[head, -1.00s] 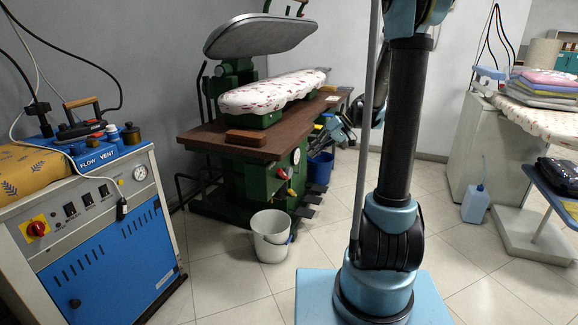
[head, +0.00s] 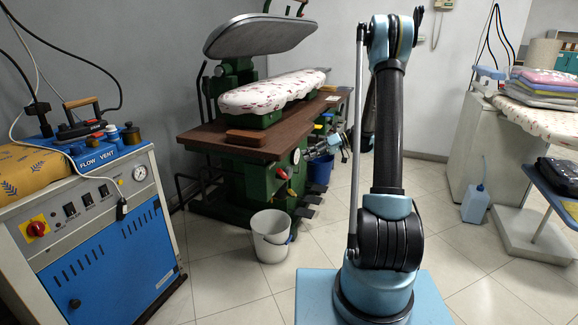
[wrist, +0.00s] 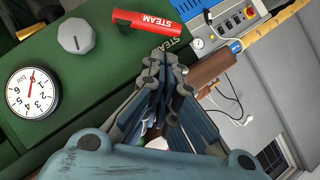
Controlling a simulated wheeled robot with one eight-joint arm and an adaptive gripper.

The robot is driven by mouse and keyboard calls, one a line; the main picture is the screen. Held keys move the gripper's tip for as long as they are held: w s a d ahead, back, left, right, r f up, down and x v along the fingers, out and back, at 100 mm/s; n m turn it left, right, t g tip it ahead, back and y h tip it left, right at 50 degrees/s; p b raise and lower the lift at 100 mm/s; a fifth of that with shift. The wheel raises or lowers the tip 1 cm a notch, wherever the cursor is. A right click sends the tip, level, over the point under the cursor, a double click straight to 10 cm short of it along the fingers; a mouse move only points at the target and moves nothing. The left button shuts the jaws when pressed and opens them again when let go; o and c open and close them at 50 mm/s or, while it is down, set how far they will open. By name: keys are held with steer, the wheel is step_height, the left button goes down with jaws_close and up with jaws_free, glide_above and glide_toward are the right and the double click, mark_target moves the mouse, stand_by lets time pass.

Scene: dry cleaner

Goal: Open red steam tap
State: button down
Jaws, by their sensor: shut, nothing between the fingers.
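The red steam tap (head: 282,174) shows as a small red lever on the green front of the steam press (head: 255,185). In the wrist view the red tap lever (wrist: 148,22) is labelled STEAM and lies across the green panel, just beyond my fingertips. My gripper (wrist: 165,62) is shut and empty, with its tips below the right half of the lever in the picture. I cannot tell whether they touch it. In the head view my gripper (head: 310,152) is small, at the press's right side near the gauge.
A pressure gauge (wrist: 32,92) and a grey knob (wrist: 76,36) sit on the green panel. A blue bucket (head: 320,168) stands behind my gripper. A blue steam generator (head: 95,240) stands left.

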steer(key=shift+a, duration=0.1)
glide_above(288, 178)
step_height(288, 178, down, 4)
steer(key=shift+a+r, duration=0.1)
stand_by(0.4)
